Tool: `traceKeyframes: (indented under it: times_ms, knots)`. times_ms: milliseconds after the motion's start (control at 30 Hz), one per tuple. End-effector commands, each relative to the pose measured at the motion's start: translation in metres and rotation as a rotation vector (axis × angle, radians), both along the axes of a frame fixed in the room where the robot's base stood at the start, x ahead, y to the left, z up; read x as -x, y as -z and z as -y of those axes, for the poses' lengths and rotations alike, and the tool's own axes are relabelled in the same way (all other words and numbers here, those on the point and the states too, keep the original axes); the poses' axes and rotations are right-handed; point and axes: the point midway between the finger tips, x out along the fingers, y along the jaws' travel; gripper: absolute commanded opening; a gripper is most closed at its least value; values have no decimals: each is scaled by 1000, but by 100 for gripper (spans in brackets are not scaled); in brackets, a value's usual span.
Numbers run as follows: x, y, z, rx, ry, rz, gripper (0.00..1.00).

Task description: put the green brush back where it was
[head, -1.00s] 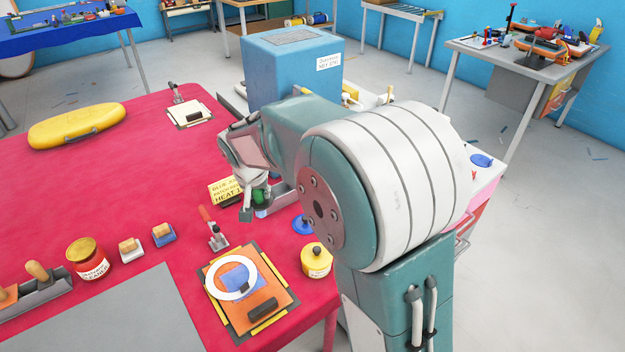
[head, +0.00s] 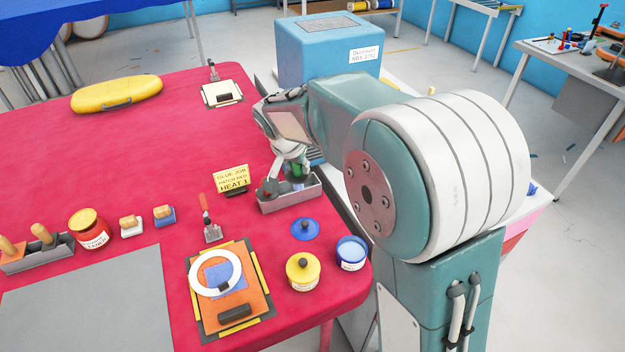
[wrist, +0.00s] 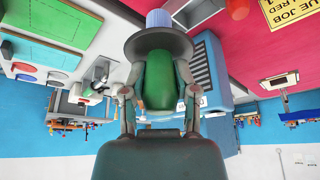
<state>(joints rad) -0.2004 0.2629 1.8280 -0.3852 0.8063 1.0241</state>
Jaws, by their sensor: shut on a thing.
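My gripper (head: 285,180) is shut on the green brush (head: 297,170), at the right side of the red table. The wrist view shows the brush's green handle (wrist: 162,82) between my fingers and a blue ribbed part (wrist: 158,18) beyond it. A grey open-topped tray (head: 294,201) lies right at or below the gripper in the head view. The lower end of the brush is partly hidden by my fingers and the tray, so I cannot tell whether it touches the tray's floor.
A yellow sign (head: 231,179) stands left of the tray. A blue lid (head: 305,229), an open blue pot (head: 351,253) and a yellow pot (head: 303,271) stand in front. A second grey tray (head: 38,256) with wooden handles is at far left. A blue box (head: 328,52) stands behind.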

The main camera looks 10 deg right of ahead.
Motion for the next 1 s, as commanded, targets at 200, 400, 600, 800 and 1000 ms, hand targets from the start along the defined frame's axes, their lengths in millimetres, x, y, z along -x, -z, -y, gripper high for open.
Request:
traceKeyframes:
  times_ms: [200,400,600,800,1000]
  knots:
    - [-43,23,21,0,3,-2,0]
    - [-76,49,36,0,1,-5,0]
    - [-97,77,47,-1,1,-1,0]
    - [-105,88,50,0,0,-1,0]
    - [-108,117,51,0,-1,-3,0]
